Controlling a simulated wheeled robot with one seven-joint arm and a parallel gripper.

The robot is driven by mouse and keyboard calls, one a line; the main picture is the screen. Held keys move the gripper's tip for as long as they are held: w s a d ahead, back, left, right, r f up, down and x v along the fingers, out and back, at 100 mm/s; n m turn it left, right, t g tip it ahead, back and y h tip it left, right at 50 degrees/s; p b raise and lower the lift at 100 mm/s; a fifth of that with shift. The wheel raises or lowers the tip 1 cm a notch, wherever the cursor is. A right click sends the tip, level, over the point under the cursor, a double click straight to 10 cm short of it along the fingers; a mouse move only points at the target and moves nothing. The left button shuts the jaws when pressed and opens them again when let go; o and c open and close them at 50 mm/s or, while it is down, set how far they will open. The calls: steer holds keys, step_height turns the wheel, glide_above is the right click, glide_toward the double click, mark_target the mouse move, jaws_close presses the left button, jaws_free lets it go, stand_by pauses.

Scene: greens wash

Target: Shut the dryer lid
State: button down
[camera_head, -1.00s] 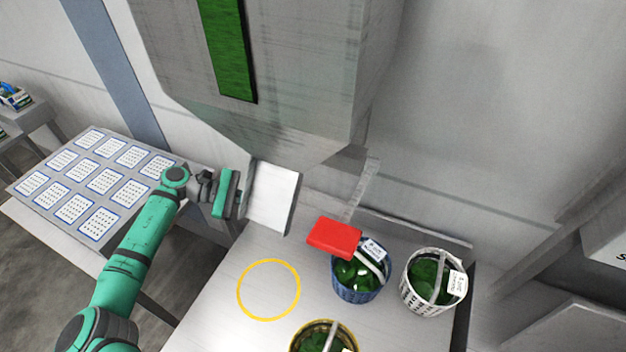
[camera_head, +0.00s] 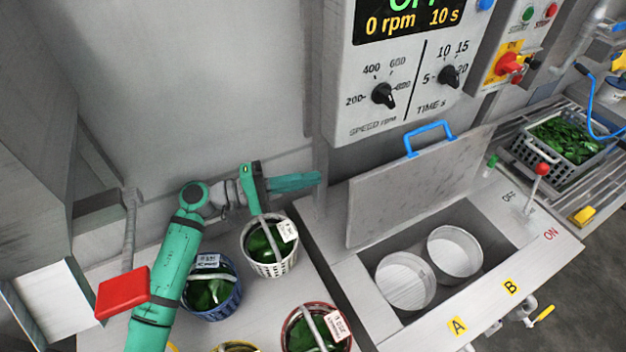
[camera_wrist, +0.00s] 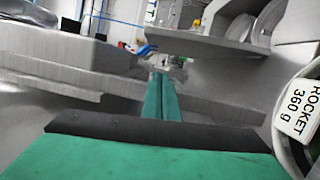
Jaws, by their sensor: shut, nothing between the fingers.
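The dryer lid (camera_head: 400,196) is a grey metal plate with a blue handle (camera_head: 430,137) on its top edge. It stands open, tilted up behind the dryer opening in the head view. Two round metal drums (camera_head: 405,281) show inside the opening. My gripper (camera_head: 316,179) is shut and empty, left of the lid and apart from it, above the back of the basket counter. In the wrist view the shut green fingers (camera_wrist: 161,98) point ahead, with a blue handle-like part (camera_wrist: 146,50) beyond their tips.
A white basket (camera_head: 270,247) of greens stands just below my gripper; blue (camera_head: 210,290) and red (camera_head: 315,328) baskets are nearby. A control panel (camera_head: 410,70) hangs above the lid. A red-knobbed lever (camera_head: 539,172) stands right of the opening.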

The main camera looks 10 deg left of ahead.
steer(key=d, duration=0.9)
steer(key=shift+s+d+r, duration=0.25)
steer(key=shift+r, duration=0.05)
steer(key=shift+a, duration=0.1)
steer(key=s+d+m+y, duration=0.1)
steer(key=s+d+m, duration=0.3)
steer(key=s, duration=0.3)
steer(key=shift+d+r, duration=0.15)
steer(key=shift+d, duration=0.45)
